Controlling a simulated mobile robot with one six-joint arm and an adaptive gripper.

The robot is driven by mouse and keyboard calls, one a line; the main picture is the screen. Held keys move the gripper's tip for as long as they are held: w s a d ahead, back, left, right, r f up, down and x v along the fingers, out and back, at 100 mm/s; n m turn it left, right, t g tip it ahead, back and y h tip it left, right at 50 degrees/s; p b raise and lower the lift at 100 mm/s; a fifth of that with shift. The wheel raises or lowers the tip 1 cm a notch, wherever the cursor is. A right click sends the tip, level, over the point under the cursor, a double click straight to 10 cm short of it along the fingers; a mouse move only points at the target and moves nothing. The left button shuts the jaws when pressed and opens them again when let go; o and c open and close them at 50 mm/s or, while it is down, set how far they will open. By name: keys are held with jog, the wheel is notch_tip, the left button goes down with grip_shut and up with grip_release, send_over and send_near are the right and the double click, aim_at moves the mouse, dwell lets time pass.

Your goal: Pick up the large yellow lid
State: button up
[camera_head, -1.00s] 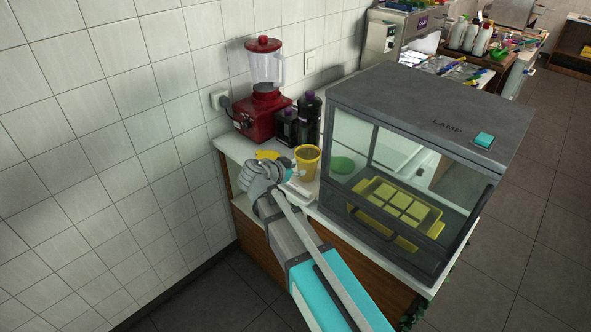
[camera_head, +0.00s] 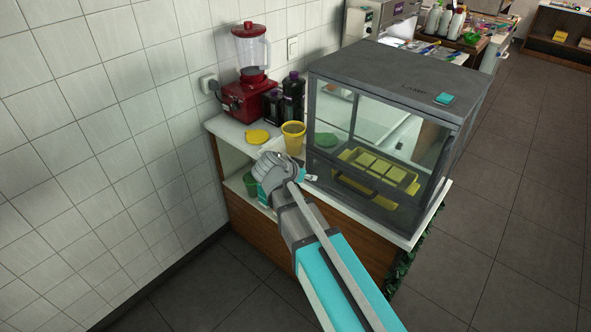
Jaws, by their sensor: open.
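The large yellow lid (camera_head: 257,136) lies flat on the white counter in front of the red blender, left of a yellow cup. My gripper (camera_head: 266,172) is at the end of my arm, in front of the counter's near edge, nearer the camera than the lid and apart from it. Its fingers are mostly hidden behind the wrist. I see nothing held in it.
The yellow cup (camera_head: 293,138) stands just right of the lid. Behind are the red blender (camera_head: 247,80) and dark bottles (camera_head: 293,97). A glass display case (camera_head: 385,130) fills the counter's right side. A green container (camera_head: 250,184) sits on the shelf below.

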jog(key=s+d+f+n+g+y, duration=0.3)
jog(key=s+d, duration=0.4)
jog(key=d, duration=0.1)
jog(key=s+d+f+n+g+y, duration=0.3)
jog(key=s+d+n+g, duration=0.1)
jog(key=s+d, duration=0.4)
jog(key=shift+d+f+y, duration=0.3)
jog(key=shift+d+f, duration=0.1)
jog(key=shift+d, duration=0.15)
jog(key=shift+s, duration=0.1)
